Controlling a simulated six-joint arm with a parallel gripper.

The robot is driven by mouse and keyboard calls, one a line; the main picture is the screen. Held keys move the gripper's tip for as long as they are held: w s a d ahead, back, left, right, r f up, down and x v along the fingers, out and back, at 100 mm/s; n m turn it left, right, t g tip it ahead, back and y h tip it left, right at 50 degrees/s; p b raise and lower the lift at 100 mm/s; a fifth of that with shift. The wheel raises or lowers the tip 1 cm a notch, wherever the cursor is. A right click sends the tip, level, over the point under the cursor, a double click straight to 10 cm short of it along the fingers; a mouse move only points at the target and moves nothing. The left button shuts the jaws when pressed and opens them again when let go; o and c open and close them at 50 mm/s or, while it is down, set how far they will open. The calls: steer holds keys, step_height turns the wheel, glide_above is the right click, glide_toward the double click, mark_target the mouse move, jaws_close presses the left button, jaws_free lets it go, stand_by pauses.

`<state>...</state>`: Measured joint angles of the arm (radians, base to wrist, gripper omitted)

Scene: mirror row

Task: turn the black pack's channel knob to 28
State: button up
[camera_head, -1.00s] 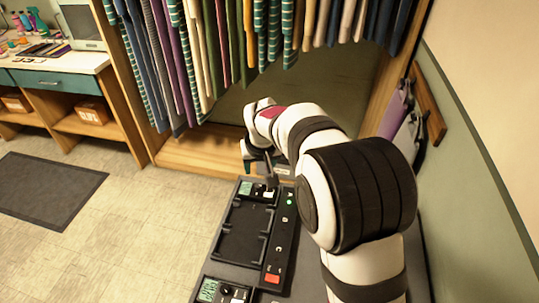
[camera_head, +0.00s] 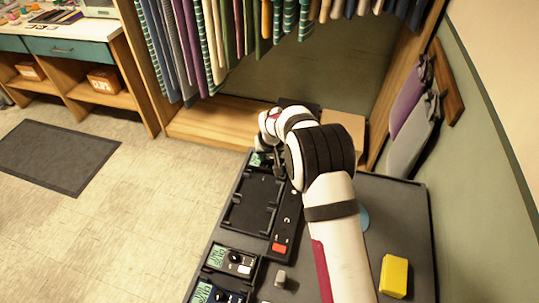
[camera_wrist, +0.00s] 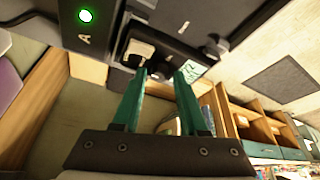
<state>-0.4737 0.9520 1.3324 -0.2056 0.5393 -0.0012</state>
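A black pack (camera_head: 258,160) with a small green display stands at the far end of the dark rack. It is partly hidden by my arm in the head view. In the wrist view the black pack (camera_wrist: 165,50) shows a pale knob-like part (camera_wrist: 140,48) and a lit display (camera_wrist: 194,69), whose digits I cannot read. My gripper (camera_wrist: 161,73) is open, with its two green fingers apart and nothing clearly between them. The left fingertip is close to the pale part; I cannot tell whether they touch.
More packs with green displays sit nearer, one black (camera_head: 230,263) and one partly cut off (camera_head: 212,294). The rack has an empty bay (camera_head: 254,203) and a red button (camera_head: 279,248). A yellow block (camera_head: 394,276) and a grey knob-shaped piece (camera_head: 281,278) lie on the grey table (camera_head: 405,225).

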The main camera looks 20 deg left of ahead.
jaws_close()
steer(key=shift+a+m+h, duration=0.1)
steer(key=shift+m+h, duration=0.2)
steer(key=shift+m, duration=0.4)
steer(key=shift+a+m+h, duration=0.2)
steer(key=shift+m+h, duration=0.7)
steer(key=shift+m, duration=1.4)
steer(key=shift+o, duration=1.7)
jaws_free()
